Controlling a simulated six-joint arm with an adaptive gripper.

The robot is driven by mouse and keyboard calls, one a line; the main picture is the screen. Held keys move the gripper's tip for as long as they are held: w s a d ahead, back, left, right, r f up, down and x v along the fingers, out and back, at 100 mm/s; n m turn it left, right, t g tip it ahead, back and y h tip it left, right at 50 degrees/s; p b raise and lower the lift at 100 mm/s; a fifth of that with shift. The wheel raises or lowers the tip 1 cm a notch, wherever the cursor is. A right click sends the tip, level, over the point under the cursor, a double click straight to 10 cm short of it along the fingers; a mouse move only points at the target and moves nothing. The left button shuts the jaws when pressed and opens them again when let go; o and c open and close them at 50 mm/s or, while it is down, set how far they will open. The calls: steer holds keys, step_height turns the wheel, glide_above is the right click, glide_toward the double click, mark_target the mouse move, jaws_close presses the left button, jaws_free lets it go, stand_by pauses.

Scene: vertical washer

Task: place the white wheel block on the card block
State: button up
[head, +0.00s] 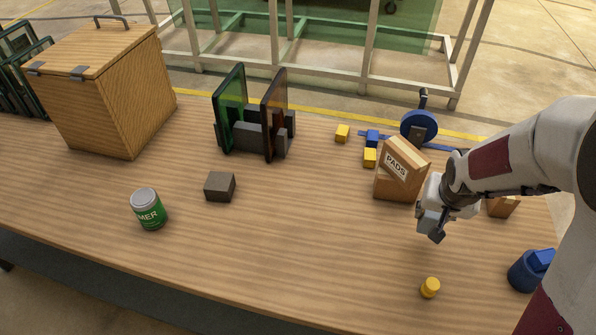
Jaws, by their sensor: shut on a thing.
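My gripper (434,222) is at the right of the table, just right of and in front of the brown cardboard box marked PADS (402,171). It is shut on a pale piece that looks like the white wheel block; its outline is hard to tell from the gripper's own light parts. Whether it touches the PADS box or the table cannot be told. A small brown card-coloured block (503,207) lies behind my arm, partly hidden. I cannot tell for certain which of these two brown things is the card block.
A yellow knob-like piece (430,288) and a blue object (527,271) lie at the front right. Small yellow blocks (342,134) and a blue tool (419,130) are behind. A dark block (220,187), green can (148,209), panel rack (245,138) and wooden box (105,95) stand left. The centre front is clear.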

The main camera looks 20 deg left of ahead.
steer(key=shift+a+n, duration=0.3)
steer(key=shift+a, duration=0.15)
steer(key=w+a+r+n+y, duration=0.1)
steer(key=w+a+n, duration=0.2)
steer(key=a, duration=1.1)
steer(key=w+a+n+y, duration=0.2)
steer(key=w+a+n, duration=0.1)
steer(key=a, duration=1.2)
steer(key=s+a+r+n, duration=0.1)
steer(key=a+r, duration=0.2)
steer(key=a, duration=0.8)
steer(key=s+a+r+n+g, duration=0.1)
steer(key=s+a+r+n, duration=0.1)
steer(key=a, duration=0.9)
steer(key=shift+r+y, duration=0.3)
steer(key=shift+r, duration=0.45)
glide_toward(226, 179)
steer(key=shift+w+a+r, duration=0.55)
steer(key=shift+w+r, duration=0.2)
steer(key=shift+f, duration=2.5)
steer(key=shift+f, duration=0.1)
